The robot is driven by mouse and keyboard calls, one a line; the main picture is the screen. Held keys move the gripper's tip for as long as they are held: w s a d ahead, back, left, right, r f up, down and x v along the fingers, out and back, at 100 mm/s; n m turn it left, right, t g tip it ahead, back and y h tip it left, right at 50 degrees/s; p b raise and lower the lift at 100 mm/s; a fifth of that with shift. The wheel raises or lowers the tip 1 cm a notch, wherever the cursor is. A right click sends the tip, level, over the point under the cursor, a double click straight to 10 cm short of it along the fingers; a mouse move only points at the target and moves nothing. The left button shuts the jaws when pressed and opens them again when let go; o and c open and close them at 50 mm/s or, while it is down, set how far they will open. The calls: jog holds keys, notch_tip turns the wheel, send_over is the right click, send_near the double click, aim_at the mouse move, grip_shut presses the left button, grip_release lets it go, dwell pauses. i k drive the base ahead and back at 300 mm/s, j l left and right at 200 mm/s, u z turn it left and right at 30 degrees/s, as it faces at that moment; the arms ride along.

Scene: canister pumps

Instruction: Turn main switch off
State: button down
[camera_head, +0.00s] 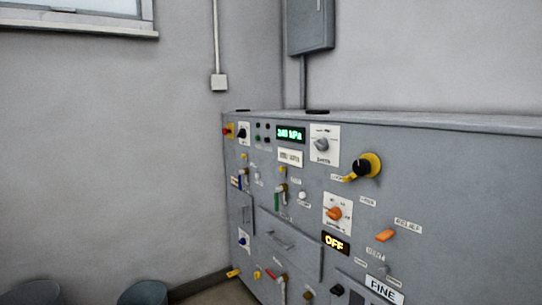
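A grey control panel (300,230) fills the lower right and runs back toward the room corner. A black rotary knob on a yellow round plate (366,166) is at its upper right, with a yellow handle pointing lower left. A small red knob on yellow (228,131) is at the far left end. Most labels are too small to read, so I cannot tell which control is the main switch. A lit display (336,243) reads "OFF" and a green display (290,134) seems to read "340 kPa". My gripper is not in view.
The panel also bears a grey selector (321,145), an orange knob (334,213), an orange lever (386,235) and a "FINE" label (383,289). Dark round containers (143,292) stand at the lower left. A grey wall box (310,26) hangs above.

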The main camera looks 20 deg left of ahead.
aim_at(242, 133)
jog(key=i+j, duration=0.2)
jog(key=j, duration=0.35)
jog(key=i+j, duration=0.2)
jog(key=j, duration=0.35)
jog(key=i+j, duration=0.2)
jog(key=j, duration=0.35)
jog(key=i+j, duration=0.2)
jog(key=j, duration=0.35)
jog(key=i+j+u, duration=0.1)
jog(key=j, duration=0.45)
jog(key=i+j, duration=0.35)
jog(key=j, duration=0.2)
jog(key=i+j, duration=0.2)
jog(key=j, duration=0.35)
jog(key=i+j, duration=0.2)
jog(key=j, duration=0.3)
